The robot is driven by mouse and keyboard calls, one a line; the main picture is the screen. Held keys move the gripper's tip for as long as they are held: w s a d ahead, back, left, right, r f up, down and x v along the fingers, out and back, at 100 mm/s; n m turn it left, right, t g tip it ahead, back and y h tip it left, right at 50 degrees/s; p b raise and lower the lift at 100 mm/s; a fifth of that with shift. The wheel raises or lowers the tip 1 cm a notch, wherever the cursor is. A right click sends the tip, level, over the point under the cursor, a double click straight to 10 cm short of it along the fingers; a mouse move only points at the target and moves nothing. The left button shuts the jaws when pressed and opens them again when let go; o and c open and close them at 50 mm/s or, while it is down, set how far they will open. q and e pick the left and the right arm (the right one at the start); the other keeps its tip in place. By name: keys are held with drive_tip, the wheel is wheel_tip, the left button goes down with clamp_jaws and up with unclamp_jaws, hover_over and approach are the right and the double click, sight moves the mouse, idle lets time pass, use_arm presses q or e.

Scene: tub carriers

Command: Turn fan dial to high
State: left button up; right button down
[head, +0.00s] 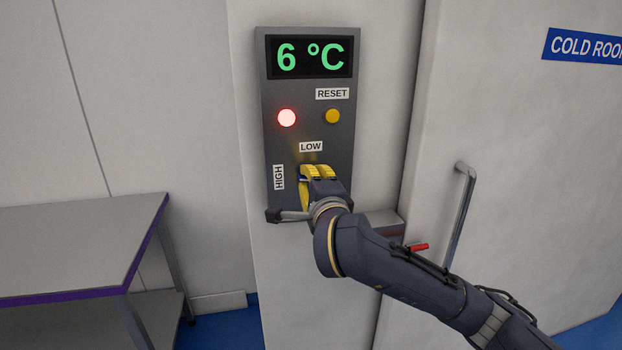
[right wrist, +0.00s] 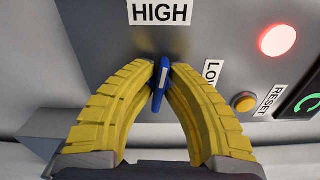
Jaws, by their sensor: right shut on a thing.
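The fan dial is a blue knob with a white mark (right wrist: 161,80), pinched between the yellow fingertips of my right gripper (head: 315,173). In the right wrist view the knob's length runs up toward the HIGH label (right wrist: 157,12), which also shows in the head view (head: 278,177), left of the gripper. The LOW label (head: 311,146) is just above the gripper. My left gripper is in neither view.
The grey panel (head: 268,95) carries a green "6 °C" display (head: 311,57), a lit red lamp (head: 286,118) and a yellow RESET button (head: 332,116). A door handle (head: 460,215) stands right of my arm. A grey table (head: 80,240) is at the left.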

drive_tip(key=shift+a+n, duration=0.1)
drive_tip(key=shift+n, duration=0.5)
idle(0.3)
drive_tip(key=c, duration=1.3)
unclamp_jaws()
drive_tip(key=shift+c, duration=0.2)
drive_tip(key=shift+s, duration=0.1)
drive_tip(key=v, duration=0.7)
drive_tip(key=shift+s, duration=0.2)
